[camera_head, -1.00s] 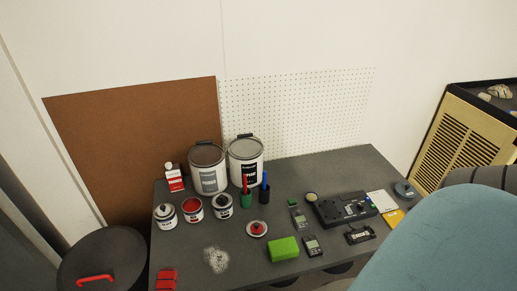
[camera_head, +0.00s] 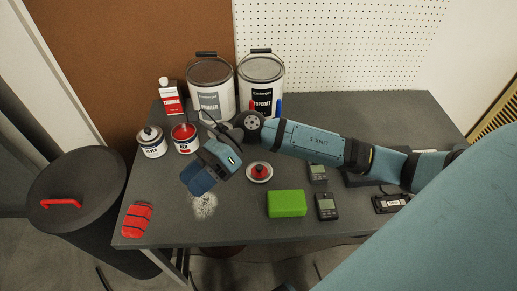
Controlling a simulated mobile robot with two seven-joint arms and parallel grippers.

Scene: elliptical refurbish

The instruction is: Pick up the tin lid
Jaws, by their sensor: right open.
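The tin lid (camera_head: 259,172) lies on the grey table, a small pale disc with a red middle and a dark knob. An open red paint tin (camera_head: 185,139) stands behind it to the left. My right arm reaches in from the right, passing behind the lid in the picture. My right gripper (camera_head: 197,182) hangs over the table to the left of the lid, apart from it, open and with nothing seen in it. Its fingers are seen from above, and the arm hides part of the tins behind. My left gripper is not in view.
A green sponge-like block (camera_head: 287,203) and a small grey meter (camera_head: 326,206) lie right of the lid. A lidded tin (camera_head: 152,142) and large paint cans (camera_head: 261,78) stand behind. A red folded cloth (camera_head: 137,219) lies at the front left corner. A pale speckled patch (camera_head: 205,206) marks the tabletop.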

